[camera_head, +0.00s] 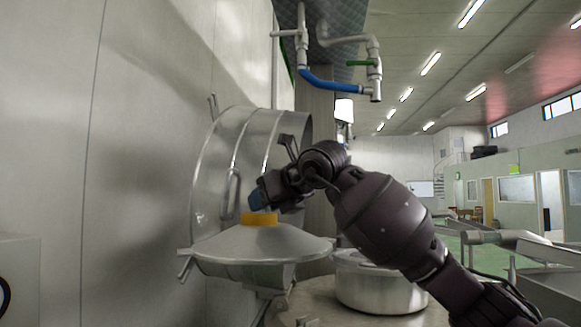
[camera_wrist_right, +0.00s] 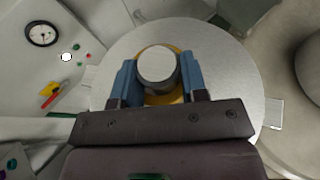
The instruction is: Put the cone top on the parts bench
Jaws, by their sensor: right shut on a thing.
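The cone top (camera_head: 240,246) is a wide, shallow grey metal cone with a yellow ring (camera_head: 259,219) around its top. In the right wrist view it shows as a pale disc (camera_wrist_right: 225,75) under a grey round knob (camera_wrist_right: 156,64). My right gripper (camera_head: 262,197) reaches in from the right, above the cone top. Its blue fingers are on either side of the knob in the right wrist view (camera_wrist_right: 156,82), shut on it. The cone top looks about level; I cannot tell if anything supports it from below. I see no clear parts bench. My left gripper is out of view.
A big open metal drum (camera_head: 215,165) stands right behind the cone top, by a pale wall. A round metal vessel (camera_head: 372,285) is to the right. Pipes with a blue section (camera_head: 332,82) hang above. A panel with a gauge (camera_wrist_right: 42,35) shows in the wrist view.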

